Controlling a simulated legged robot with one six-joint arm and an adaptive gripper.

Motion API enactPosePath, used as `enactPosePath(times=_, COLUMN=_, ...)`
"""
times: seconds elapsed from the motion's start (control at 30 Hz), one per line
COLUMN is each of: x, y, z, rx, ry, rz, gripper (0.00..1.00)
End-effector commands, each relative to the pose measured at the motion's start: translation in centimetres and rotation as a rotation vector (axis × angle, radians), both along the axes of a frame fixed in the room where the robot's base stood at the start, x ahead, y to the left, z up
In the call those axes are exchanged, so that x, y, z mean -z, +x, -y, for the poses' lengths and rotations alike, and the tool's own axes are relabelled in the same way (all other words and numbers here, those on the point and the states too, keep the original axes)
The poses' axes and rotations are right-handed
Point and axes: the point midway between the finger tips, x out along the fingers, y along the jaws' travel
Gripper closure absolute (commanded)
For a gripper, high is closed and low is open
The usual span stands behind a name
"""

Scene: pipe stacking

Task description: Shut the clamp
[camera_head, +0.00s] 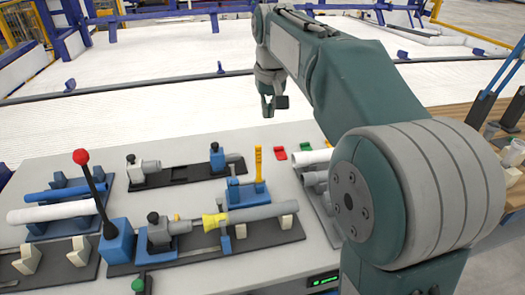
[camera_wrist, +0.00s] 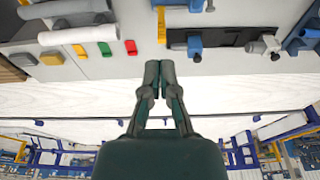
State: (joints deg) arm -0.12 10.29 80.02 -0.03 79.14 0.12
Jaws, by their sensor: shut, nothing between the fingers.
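A blue clamp-like fixture (camera_head: 240,192) with an upright yellow lever (camera_head: 258,165) stands behind the grey pipe (camera_head: 262,213). I take it to be the clamp. In the wrist view the yellow lever (camera_wrist: 161,25) is at the top, just beyond my fingertips. My gripper (camera_head: 272,107) hangs above the far edge of the bench, behind the fixture and apart from it. In the wrist view my gripper (camera_wrist: 159,66) has its two fingers together with nothing between them.
Red (camera_head: 280,153) and green (camera_head: 306,147) blocks lie right of the yellow lever. A dark rail fixture (camera_head: 185,172) lies left of it.

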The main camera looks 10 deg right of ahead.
Motion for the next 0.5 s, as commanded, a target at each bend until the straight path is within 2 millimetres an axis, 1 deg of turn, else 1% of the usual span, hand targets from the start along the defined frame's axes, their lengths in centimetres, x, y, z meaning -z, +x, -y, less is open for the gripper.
enactPosePath(times=0.03, x=-0.3, y=-1.1, z=0.0, rx=0.000, ry=0.000, rz=0.013, gripper=1.00)
enactPosePath(times=0.27, x=-0.4, y=-5.6, z=0.0, rx=0.000, ry=0.001, rz=0.064, gripper=1.00)
enactPosePath(times=0.5, x=0.5, y=-10.5, z=0.0, rx=0.000, ry=0.005, rz=0.115, gripper=1.00)
